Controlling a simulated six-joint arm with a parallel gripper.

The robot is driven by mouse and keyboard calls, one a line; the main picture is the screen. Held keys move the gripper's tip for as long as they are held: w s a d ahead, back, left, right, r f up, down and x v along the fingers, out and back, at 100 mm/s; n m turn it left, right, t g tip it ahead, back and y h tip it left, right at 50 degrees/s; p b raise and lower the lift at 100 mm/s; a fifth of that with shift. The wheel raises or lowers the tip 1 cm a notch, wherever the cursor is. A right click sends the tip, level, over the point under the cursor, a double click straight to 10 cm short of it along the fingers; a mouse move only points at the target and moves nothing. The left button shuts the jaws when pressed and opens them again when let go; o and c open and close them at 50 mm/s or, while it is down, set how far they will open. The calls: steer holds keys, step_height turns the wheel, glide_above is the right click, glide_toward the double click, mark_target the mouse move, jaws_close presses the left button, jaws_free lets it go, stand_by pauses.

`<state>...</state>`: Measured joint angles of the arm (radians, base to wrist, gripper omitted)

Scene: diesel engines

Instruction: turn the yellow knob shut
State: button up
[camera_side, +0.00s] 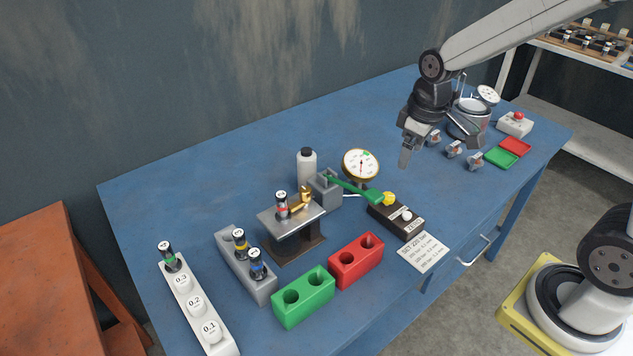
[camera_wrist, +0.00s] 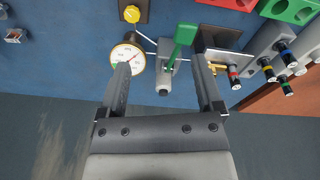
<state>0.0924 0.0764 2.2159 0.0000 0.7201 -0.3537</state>
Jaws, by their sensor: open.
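The yellow knob (camera_side: 389,199) sits at the far end of a small dark box (camera_side: 380,215) near the table's front edge. In the wrist view the knob (camera_wrist: 131,14) shows at the top, beyond the fingertips. My gripper (camera_side: 436,152) is open and empty above the table, behind and to the right of the knob, apart from it. In the wrist view its two fingers (camera_wrist: 162,65) are spread wide. A white knob (camera_side: 406,216) sits on the same box, in front of the yellow one.
A round gauge (camera_side: 361,165) and a green lever (camera_side: 350,187) stand close to the yellow knob. A printed card (camera_side: 424,253) lies in front of the box. Small valves (camera_side: 454,149), a pot and trays lie to the right. The back left of the table is clear.

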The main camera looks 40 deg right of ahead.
steer(key=w+d+n+g, duration=0.1)
steer(key=w+d+n, duration=0.2)
steer(key=w+d, duration=0.25)
glide_above(388, 196)
steer(key=shift+n, duration=0.4)
step_height(388, 196, down, 12)
steer(key=shift+d+f, duration=0.1)
steer(key=shift+f, duration=3.85)
jaws_close()
